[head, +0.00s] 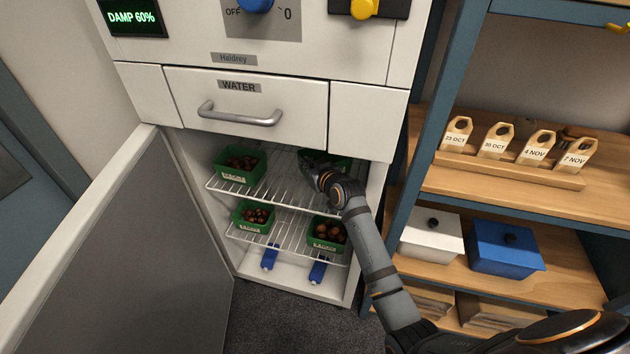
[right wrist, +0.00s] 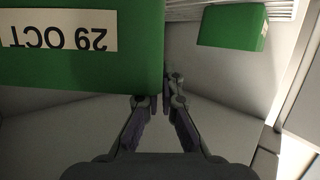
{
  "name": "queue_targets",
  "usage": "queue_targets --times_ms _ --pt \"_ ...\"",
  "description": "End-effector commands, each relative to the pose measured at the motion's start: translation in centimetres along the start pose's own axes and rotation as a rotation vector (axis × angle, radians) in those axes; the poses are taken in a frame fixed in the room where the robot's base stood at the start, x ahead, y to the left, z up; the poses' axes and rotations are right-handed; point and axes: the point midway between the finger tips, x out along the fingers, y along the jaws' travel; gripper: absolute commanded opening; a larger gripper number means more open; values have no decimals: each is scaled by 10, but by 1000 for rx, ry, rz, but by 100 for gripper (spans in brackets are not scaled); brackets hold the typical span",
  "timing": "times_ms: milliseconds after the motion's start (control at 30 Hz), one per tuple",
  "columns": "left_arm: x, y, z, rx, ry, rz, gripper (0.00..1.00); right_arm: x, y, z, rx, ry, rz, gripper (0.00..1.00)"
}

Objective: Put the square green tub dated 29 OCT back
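The green tub dated 29 OCT (right wrist: 80,70) fills the upper left of the right wrist view, its label upside down there. In the head view it (head: 310,156) is at the right of the dryer's upper wire shelf, partly hidden by my right gripper (head: 323,176). In the right wrist view the fingers of that gripper (right wrist: 161,103) are nearly together at the tub's edge and look shut on its wall. I cannot tell whether the tub rests on the shelf. My left gripper is out of view.
Another green tub (head: 239,166) stands at the upper shelf's left; it also shows in the right wrist view (right wrist: 230,28). Two more tubs (head: 254,215) (head: 327,234) stand on the lower shelf. The open door (head: 140,250) is at left, the water drawer (head: 245,108) above.

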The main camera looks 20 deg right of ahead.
Motion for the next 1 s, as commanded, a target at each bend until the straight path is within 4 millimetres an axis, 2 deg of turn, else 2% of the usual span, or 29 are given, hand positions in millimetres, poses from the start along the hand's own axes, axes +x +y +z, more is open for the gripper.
queue_targets --times_ms 33,100,200,300,467,700,1000 --pt "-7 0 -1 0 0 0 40 -16 -3 2 -1 -1 0 0" --pt "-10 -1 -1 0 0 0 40 -33 -6 8 0 -1 0 0" --pt "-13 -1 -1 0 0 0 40 -50 -10 14 0 0 0 0" --pt "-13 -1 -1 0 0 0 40 -58 -11 16 0 1 0 0" --pt "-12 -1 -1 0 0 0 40 -59 -12 19 0 2 0 0" --pt "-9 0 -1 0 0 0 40 -49 -14 51 1 1 1 0" --pt "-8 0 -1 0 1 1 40 -48 -14 53 1 2 1 0"
